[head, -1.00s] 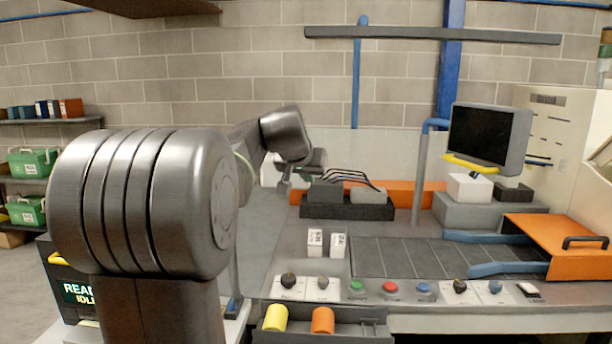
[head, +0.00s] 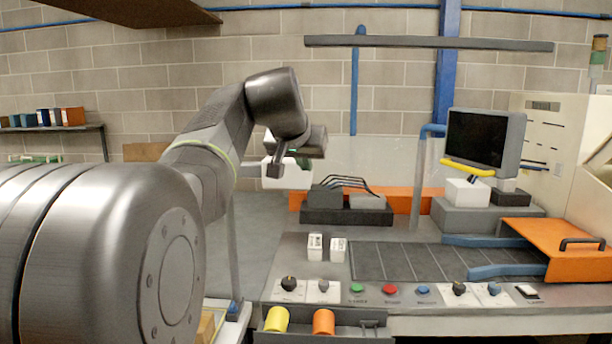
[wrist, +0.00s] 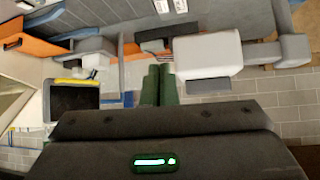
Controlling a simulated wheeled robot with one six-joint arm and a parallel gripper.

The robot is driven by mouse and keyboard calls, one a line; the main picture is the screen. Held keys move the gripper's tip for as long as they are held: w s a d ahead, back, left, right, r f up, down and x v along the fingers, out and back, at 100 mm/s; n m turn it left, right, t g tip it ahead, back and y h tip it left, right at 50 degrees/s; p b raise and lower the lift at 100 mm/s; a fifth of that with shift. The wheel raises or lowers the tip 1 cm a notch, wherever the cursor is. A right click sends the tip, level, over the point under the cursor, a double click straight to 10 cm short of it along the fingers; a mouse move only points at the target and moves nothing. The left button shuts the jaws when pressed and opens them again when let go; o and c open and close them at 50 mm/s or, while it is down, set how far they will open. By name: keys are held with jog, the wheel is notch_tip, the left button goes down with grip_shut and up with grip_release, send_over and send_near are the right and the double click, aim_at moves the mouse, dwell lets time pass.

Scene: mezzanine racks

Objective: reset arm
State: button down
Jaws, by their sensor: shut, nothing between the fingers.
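My gripper (wrist: 160,72) shows in the wrist view as two dark green fingers side by side, closed together with nothing between them. In the head view my arm is raised at the left and reaches toward the back of the workbench; its wrist end is above the left part of the bench, and the fingers are mostly hidden there. The fingers look clear of the bench top.
The bench carries a dark cable block (head: 347,205), a monitor (head: 484,138), an orange tray (head: 556,248), a slatted grey conveyor (head: 420,262) and a row of knobs and buttons. A white block (head: 287,176) shows just beyond my wrist. A shelf (head: 130,12) overhangs at upper left.

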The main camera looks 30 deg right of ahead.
aim_at(309, 178)
jog(key=shift+s+a+r, duration=0.1)
jog(key=shift+s+r, duration=0.1)
jog(key=shift+r, duration=0.05)
jog(key=shift+w, duration=0.1)
jog(key=x, duration=0.4)
jog(key=w+r+p+x, duration=0.1)
jog(key=x, duration=0.3)
jog(key=w+p+x, duration=0.1)
jog(key=x, duration=0.4)
jog(key=shift+a+r, duration=0.2)
jog(key=shift+r, duration=0.1)
jog(key=shift+a, duration=0.1)
jog(key=shift+s+r, duration=0.1)
